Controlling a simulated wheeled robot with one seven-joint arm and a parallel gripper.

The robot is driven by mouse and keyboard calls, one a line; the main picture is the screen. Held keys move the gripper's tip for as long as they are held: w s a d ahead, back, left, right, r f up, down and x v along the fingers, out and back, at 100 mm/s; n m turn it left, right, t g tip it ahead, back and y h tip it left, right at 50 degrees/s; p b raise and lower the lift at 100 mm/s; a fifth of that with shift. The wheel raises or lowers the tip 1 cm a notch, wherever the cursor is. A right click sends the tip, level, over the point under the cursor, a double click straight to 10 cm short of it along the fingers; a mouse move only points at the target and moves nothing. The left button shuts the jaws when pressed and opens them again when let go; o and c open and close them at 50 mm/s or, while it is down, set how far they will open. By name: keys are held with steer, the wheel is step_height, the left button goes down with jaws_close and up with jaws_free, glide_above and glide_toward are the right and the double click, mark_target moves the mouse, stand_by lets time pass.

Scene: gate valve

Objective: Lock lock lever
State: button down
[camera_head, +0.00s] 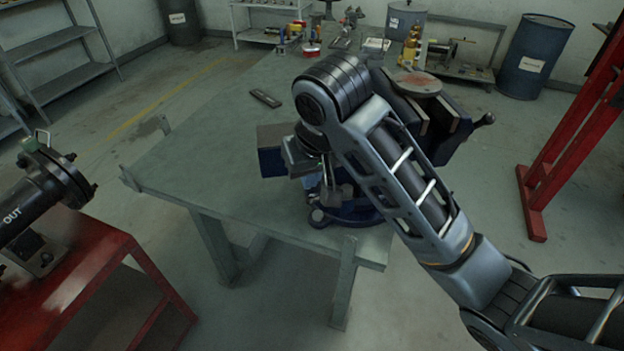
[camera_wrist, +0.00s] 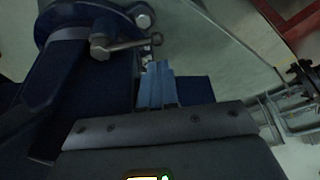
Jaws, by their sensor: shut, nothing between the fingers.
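A dark blue bench vise (camera_head: 350,212) stands at the near edge of the green workbench, partly hidden behind my arm. In the wrist view, a small metal lever (camera_wrist: 118,46) with a round end sits at the vise's round base; it looks like the lock lever. Its setting cannot be told. In the head view, a round end (camera_head: 318,216) shows low at the base. My gripper (camera_head: 332,198) points down beside the vise. In the wrist view, its fingers (camera_wrist: 155,68) are shut and empty, below and right of the lever, apart from it in the picture.
The workbench (camera_head: 205,155) is mostly clear to the left, with a small dark flat item (camera_head: 265,98) on it. Tools and bottles crowd its far end. A red table with a black pipe valve (camera_head: 45,190) stands at left. A red frame (camera_head: 570,135) stands at right.

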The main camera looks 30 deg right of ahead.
steer(key=shift+b+x, duration=1.65)
steer(key=shift+x, duration=0.25)
